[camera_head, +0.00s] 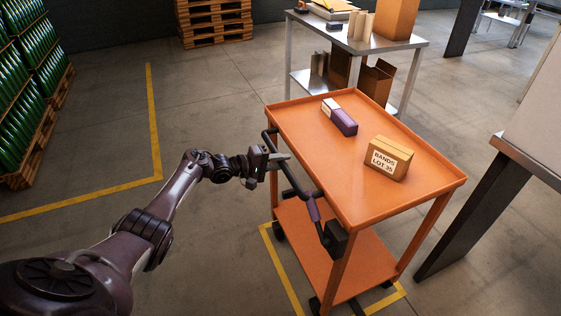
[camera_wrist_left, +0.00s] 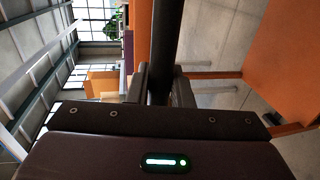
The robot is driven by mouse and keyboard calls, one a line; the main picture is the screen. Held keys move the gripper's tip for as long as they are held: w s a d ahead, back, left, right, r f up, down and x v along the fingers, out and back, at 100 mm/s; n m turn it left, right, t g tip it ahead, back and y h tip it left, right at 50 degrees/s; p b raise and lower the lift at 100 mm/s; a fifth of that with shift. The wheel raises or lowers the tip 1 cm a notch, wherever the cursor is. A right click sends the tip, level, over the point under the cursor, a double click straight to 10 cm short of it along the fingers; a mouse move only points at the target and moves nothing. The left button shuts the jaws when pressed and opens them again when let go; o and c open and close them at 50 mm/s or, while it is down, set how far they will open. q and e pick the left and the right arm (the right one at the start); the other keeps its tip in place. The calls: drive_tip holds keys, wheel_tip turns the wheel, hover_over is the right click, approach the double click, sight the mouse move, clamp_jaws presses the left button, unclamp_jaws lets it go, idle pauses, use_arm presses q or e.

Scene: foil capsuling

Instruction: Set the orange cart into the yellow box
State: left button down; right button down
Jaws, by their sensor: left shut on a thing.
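The orange cart (camera_head: 330,173) stands upright on the floor, with a top tray and a lower shelf (camera_head: 318,250). Its dark handle (camera_head: 300,184) is on the left side. My left gripper (camera_head: 277,157) is shut on the handle; in the left wrist view the dark bar (camera_wrist_left: 167,45) runs between the fingers (camera_wrist_left: 160,85), with orange cart panels (camera_wrist_left: 290,55) to the right. The yellow box, painted on the floor, shows as a line (camera_head: 281,267) left of the cart and a corner (camera_head: 402,290) at lower right. The cart hides the rest, so I cannot tell whether every wheel is inside. My right gripper is not in view.
A carton (camera_head: 389,158) and a purple-and-white box (camera_head: 339,117) lie on the cart's tray. A metal table (camera_head: 375,42) stands behind; another table (camera_head: 490,190) stands close at right. Bottle pallets are far left. Floor (camera_head: 205,120) at left is clear.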

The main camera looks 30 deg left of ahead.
use_arm(q)
drive_tip(key=shift+s+d+f, duration=0.1)
drive_tip(key=c, duration=1.3)
unclamp_jaws()
drive_tip(key=shift+c, duration=0.2)
drive_tip(key=p+v, duration=0.1)
drive_tip(key=v, duration=0.6)
drive_tip(key=shift+s+a+p, duration=0.25)
drive_tip(key=shift+s+p, duration=0.05)
